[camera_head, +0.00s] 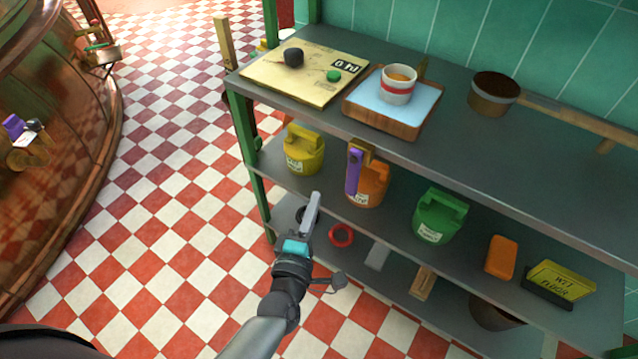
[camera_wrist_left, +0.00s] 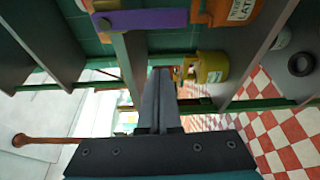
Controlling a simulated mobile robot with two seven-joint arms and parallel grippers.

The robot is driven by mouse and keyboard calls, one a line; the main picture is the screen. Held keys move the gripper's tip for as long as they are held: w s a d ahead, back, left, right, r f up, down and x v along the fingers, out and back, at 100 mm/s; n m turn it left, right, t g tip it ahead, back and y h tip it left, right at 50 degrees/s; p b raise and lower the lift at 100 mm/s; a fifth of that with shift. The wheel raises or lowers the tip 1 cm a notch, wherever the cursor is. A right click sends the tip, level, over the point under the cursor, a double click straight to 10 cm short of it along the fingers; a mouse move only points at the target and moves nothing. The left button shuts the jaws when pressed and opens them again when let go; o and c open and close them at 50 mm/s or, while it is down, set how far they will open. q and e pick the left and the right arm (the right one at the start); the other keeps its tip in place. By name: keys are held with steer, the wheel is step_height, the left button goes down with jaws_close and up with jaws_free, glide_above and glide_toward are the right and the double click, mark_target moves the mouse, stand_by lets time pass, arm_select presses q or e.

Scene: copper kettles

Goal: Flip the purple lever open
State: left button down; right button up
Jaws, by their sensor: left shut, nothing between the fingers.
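A purple lever (camera_head: 353,172) stands upright in front of the orange canister (camera_head: 374,186) on the middle shelf, with a brownish fitting at its top. In the left wrist view the purple lever (camera_wrist_left: 148,20) runs sideways along the top, beside the orange canister (camera_wrist_left: 228,12). Another purple handle (camera_head: 14,126) sits on the copper kettle at the far left. My left gripper (camera_head: 316,197) is shut and empty, below and left of the lever in the head view, and apart from it. Its shut fingers (camera_wrist_left: 158,75) point forward in the wrist view. My right gripper is not in view.
A yellow canister (camera_head: 304,150) and a green canister (camera_head: 440,215) flank the orange one. The top shelf holds a board (camera_head: 305,72), a cup (camera_head: 398,88) on a tray and a dark-topped pot (camera_head: 493,94). The checkered floor on the left is clear.

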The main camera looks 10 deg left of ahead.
arm_select(q)
steer(key=shift+s, duration=1.15)
steer(key=s+a+f+m+g+h, duration=0.1)
steer(key=s+f+m+g, duration=0.4)
steer(key=f, duration=0.7)
steer(key=s+a+f+m+g+h, duration=0.1)
steer(key=s+f+m+g, duration=0.2)
steer(key=s+f+m, duration=0.55)
steer(key=s+a+f+m+g+y, duration=0.1)
steer(key=s+a+f+m+g, duration=0.2)
steer(key=s+f, duration=0.4)
steer(key=s+a+f+m+g+y, duration=0.1)
steer(key=s+a+f+m+g, duration=0.3)
steer(key=s+a+f, duration=0.3)
steer(key=shift+s+f+g+y, duration=0.4)
steer(key=shift+s+f, duration=0.1)
steer(key=shift+s, duration=0.45)
